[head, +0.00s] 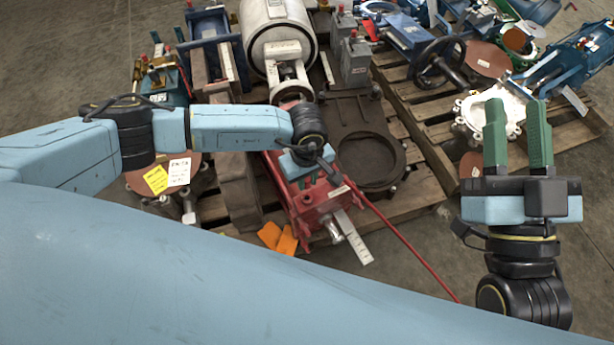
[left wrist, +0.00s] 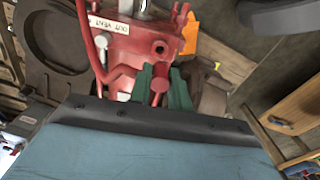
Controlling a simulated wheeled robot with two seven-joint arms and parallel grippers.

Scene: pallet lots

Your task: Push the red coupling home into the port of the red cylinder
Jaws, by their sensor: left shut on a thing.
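The red cylinder (head: 318,203) lies on a wooden pallet below my left arm in the head view. In the left wrist view its red body (left wrist: 120,45) carries a white label, and its dark round port (left wrist: 160,47) shows open. My left gripper (left wrist: 161,82) is shut on the red coupling (left wrist: 159,86), close to the body and just below the port in the picture. The coupling appears outside that port; whether it touches the body I cannot tell. In the head view the left gripper (head: 308,181) mostly hides the coupling. My right gripper (head: 518,125) is open and empty.
A brown flanged casting (head: 368,142) lies right of the cylinder. A thin red hose or rod (head: 405,243) runs down to the right. A white tag (head: 352,238) hangs at the cylinder's near end, with orange tags (head: 278,239) beside it. Bare floor shows at lower right.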

